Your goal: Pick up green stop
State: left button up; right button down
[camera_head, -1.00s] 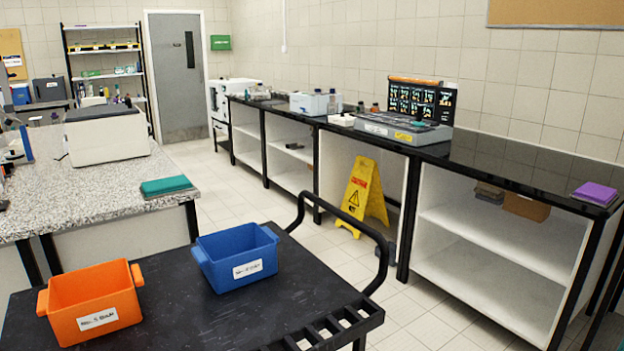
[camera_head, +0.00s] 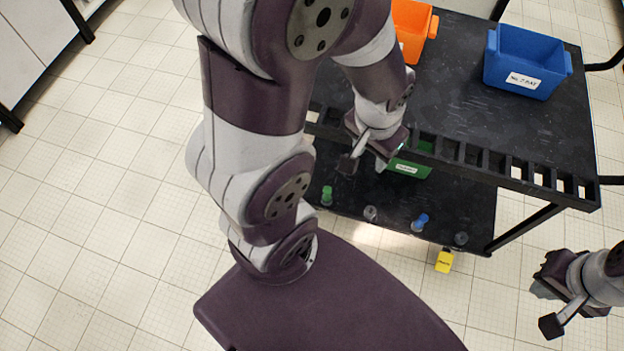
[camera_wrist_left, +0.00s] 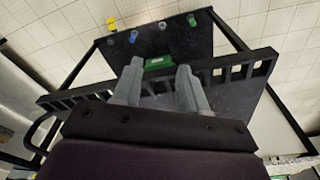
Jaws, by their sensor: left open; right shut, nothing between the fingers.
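A small green stop (camera_head: 327,195) stands near the front left of the trolley's lower shelf. It also shows at the top right in the left wrist view (camera_wrist_left: 192,20). My left gripper (camera_head: 392,152) is over the trolley's front slotted edge, above and to the right of the green stop, and holds nothing. Its two fingers stand apart in the left wrist view (camera_wrist_left: 160,66), with the green stop beyond them. My right gripper (camera_head: 543,283) is at the lower right, away from the trolley, shut and empty.
The black trolley (camera_head: 460,105) carries an orange bin (camera_head: 411,25) and a blue bin (camera_head: 525,65) on top. Its lower shelf holds a green bin (camera_head: 410,168), a blue-topped piece (camera_head: 420,222) and clear pieces. Open floor lies left.

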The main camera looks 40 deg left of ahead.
aim_at(326, 190)
jog(key=k+u, duration=0.1)
jog(key=u, duration=1.25)
jog(key=k+l, duration=0.05)
